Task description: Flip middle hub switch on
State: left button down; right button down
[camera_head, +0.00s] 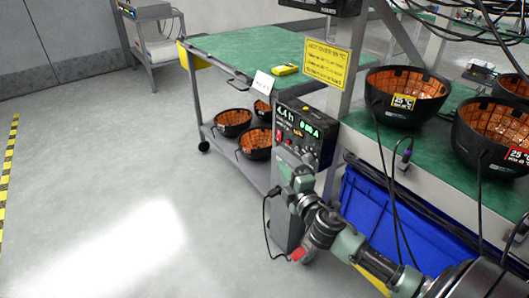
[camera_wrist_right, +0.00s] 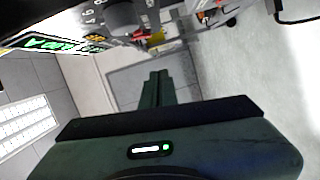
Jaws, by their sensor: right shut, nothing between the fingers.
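A dark control unit (camera_head: 305,128) with a green lit display, knobs and a red switch stands on the post between the green tables. In the right wrist view its panel (camera_wrist_right: 100,25) shows upside down at the top left, with a knob and small red and yellow parts. I cannot tell which part is the middle hub switch or how it is set. My right gripper (camera_head: 285,172) is just below and in front of the panel. Its fingers (camera_wrist_right: 157,78) are together and empty, apart from the panel in the wrist view. My left gripper is not in view.
Black bowl-shaped fixtures with orange insides (camera_head: 408,92) stand on the right green bench, with hanging cables. A blue bin (camera_head: 385,215) is below it. A green-topped cart (camera_head: 245,48) stands behind. A cable with a plug (camera_head: 268,225) hangs by the column. The left floor is clear.

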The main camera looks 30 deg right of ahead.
aim_at(279, 135)
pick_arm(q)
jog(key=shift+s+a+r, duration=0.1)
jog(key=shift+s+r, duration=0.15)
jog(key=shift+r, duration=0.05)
pick_arm(e)
jog(key=shift+w+a+r, duration=0.1)
jog(key=shift+a+r, duration=0.25)
jog(key=shift+r, duration=0.2)
jog(key=shift+w, duration=0.1)
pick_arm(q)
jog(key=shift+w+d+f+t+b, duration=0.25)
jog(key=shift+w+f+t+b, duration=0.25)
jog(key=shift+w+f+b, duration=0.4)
pick_arm(e)
jog(key=w+d, duration=0.5)
jog(key=w, duration=0.5)
jog(key=shift+d+f, duration=0.3)
jog(key=shift+f, duration=0.15)
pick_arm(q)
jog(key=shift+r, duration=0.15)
